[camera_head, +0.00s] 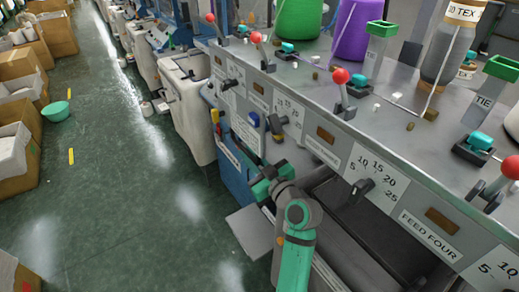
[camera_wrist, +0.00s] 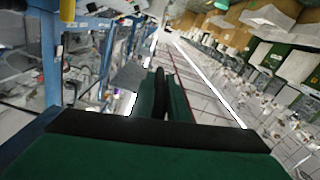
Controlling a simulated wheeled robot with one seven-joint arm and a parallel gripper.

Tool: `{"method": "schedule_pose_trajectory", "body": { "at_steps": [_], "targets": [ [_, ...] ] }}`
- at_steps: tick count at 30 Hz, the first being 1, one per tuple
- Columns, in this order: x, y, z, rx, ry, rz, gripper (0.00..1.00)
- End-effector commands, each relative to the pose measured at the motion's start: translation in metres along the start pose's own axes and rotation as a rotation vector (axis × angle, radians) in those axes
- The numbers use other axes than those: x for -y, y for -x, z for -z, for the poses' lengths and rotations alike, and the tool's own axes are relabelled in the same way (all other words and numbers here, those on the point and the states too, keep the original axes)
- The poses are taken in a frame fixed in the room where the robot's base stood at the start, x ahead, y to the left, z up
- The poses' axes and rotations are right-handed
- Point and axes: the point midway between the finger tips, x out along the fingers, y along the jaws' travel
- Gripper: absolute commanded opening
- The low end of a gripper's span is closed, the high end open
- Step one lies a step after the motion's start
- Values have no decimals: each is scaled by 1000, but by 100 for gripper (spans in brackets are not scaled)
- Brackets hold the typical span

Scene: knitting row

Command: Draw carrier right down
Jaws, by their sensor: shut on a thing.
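My gripper (camera_head: 262,182) is green and black and is at the front of the grey knitting machine, beside the blue panel. In the wrist view its two green fingers (camera_wrist: 161,100) are close together with a narrow dark thing (camera_wrist: 160,85) between them. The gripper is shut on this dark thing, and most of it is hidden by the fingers. I cannot tell from the markings which part is the right carrier.
The grey machine top (camera_head: 395,115) carries several red-ball levers (camera_head: 341,76), a green yarn cone (camera_head: 294,18) and a purple one (camera_head: 357,30). A black dial (camera_head: 361,188) is on the front. The aisle floor between is open.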

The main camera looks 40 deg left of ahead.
Motion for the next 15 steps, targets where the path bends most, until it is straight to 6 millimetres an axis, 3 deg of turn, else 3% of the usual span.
{"method": "schedule_pose_trajectory", "body": {
  "at_steps": [1, 14, 15],
  "targets": [
    [10, -5, -4, 5, -3, 19, 0],
    [13, -7, -5, 3, -2, 24, 0],
    [13, -7, -5, 3, -2, 24, 19]
  ]
}}
